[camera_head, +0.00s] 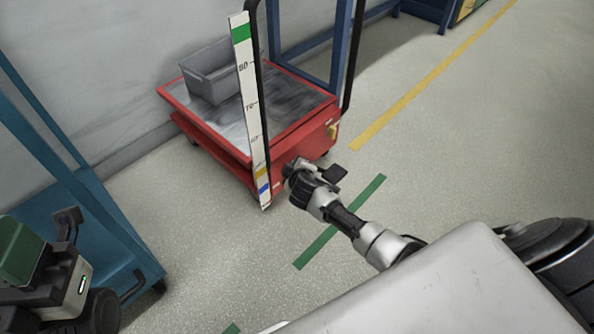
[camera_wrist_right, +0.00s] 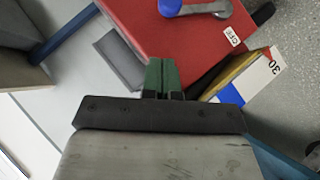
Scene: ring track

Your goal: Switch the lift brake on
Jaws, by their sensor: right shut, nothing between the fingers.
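The red lift cart (camera_head: 300,140) stands beside the wall in the head view, its red side (camera_wrist_right: 150,30) filling the top of the right wrist view. On that side is a grey brake lever (camera_wrist_right: 207,9) with a blue end (camera_wrist_right: 170,8), partly cut off by the top edge. A white label (camera_wrist_right: 232,36), seemingly reading OFF, is right of it. My right gripper (camera_head: 292,168) is at the cart's near lower corner. Its green fingertips (camera_wrist_right: 162,66) are shut, empty and apart from the lever. My left arm (camera_head: 70,295) shows at the lower left; its finger opening is unclear.
A scale post (camera_head: 243,80) stands at the cart's front corner, close to my right gripper. A grey bin (camera_head: 210,72) sits on the cart's deck. A teal frame (camera_head: 85,190) stands at the left. The floor right of the cart (camera_head: 460,140) is clear.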

